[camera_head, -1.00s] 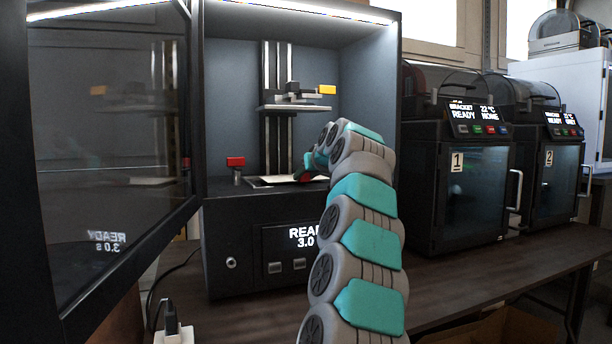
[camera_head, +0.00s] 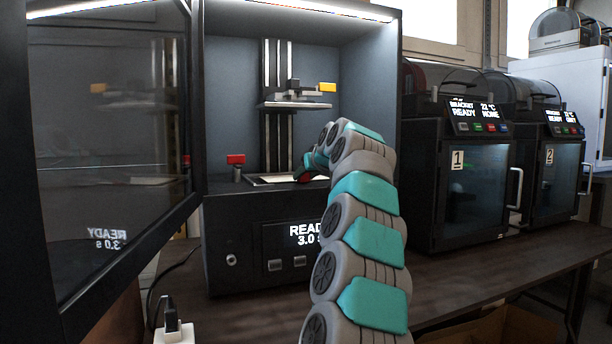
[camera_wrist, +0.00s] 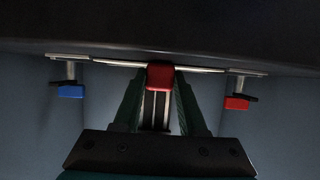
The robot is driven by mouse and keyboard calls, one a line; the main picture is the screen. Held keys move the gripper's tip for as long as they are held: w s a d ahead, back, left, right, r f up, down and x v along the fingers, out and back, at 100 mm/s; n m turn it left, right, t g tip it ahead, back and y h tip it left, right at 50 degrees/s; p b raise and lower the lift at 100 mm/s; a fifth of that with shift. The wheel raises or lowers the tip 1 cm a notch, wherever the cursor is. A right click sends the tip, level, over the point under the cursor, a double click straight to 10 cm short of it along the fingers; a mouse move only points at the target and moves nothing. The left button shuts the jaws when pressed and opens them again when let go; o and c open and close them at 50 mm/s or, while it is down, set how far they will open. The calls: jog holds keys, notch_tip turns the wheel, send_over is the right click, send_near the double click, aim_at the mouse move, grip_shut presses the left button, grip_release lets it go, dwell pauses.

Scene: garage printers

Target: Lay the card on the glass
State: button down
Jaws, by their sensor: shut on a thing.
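The card (camera_head: 272,179) shows as a thin pale sheet low inside the open printer cabinet, at the glass. My arm hides its right part. I cannot tell whether it touches the glass, whose surface I cannot make out apart from it. My gripper (camera_wrist: 159,82) is inside the cabinet, shut on a red tab (camera_wrist: 160,74) that appears to belong to the card. The tab also shows as a small red patch in the head view. In the wrist view a thin pale edge runs across just beyond the fingertips.
The build platform (camera_head: 297,104) hangs above on a column. The glass door (camera_head: 110,150) stands open at left. Printers 1 (camera_head: 470,190) and 2 (camera_head: 560,180) stand right.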

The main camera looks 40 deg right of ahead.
jog(key=shift+c, duration=1.9)
grip_release()
jog(key=shift+s, duration=0.15)
